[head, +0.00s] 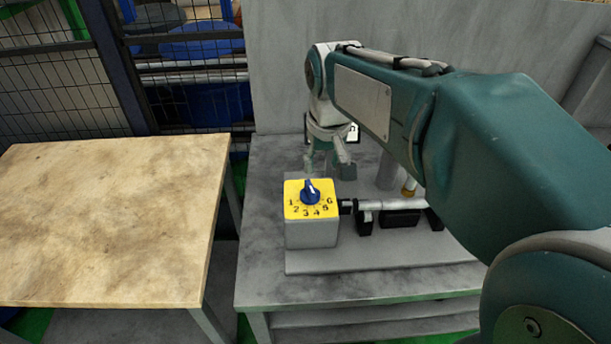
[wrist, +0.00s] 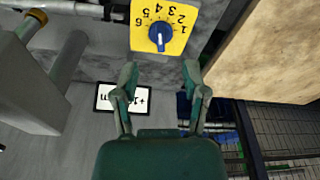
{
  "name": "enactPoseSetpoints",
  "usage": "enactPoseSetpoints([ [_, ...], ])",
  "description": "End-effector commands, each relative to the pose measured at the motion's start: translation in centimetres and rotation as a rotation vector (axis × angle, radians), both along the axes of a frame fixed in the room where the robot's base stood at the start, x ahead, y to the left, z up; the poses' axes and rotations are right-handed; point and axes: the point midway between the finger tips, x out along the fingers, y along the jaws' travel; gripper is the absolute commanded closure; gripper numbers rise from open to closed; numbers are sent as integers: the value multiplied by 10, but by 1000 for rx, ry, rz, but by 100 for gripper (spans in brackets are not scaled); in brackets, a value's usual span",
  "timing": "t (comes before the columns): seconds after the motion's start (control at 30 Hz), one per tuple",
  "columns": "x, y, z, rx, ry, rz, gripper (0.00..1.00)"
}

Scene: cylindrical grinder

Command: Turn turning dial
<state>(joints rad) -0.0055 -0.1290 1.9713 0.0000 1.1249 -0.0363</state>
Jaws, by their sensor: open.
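The turning dial is a blue knob (head: 310,193) with a white pointer line, on a yellow plate (head: 293,187) numbered 1 to 6. The plate tops a grey block on the machine. In the head view the pointer aims up and slightly left, away from the numbers. The knob also shows in the wrist view (wrist: 160,37), upside down, beyond my fingertips. My gripper (head: 327,172) hangs behind the dial in the head view. In the wrist view my gripper (wrist: 160,75) is open, its two fingers apart and empty, not touching the knob.
A grey machine base (head: 380,258) carries a horizontal shaft (head: 385,204) right of the dial. A grey wall stands behind. A small white sign (wrist: 122,98) is near my gripper. A bare wooden table (head: 110,215) is at the left, with a black mesh fence (head: 50,85) behind it.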

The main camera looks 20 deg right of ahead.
Motion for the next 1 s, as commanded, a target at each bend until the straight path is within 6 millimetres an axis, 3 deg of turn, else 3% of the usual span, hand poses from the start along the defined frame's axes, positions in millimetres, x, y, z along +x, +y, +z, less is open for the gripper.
enactPoseSetpoints([
  [0.2, 51, 1, -19, -2, 101, 13, 43],
  [0.4, 80, 2, -36, -2, 163, 21, 43],
  [0.67, 86, 2, -51, -3, 178, 23, 43],
  [1.0, 85, 2, -112, -3, 179, 22, 43],
])
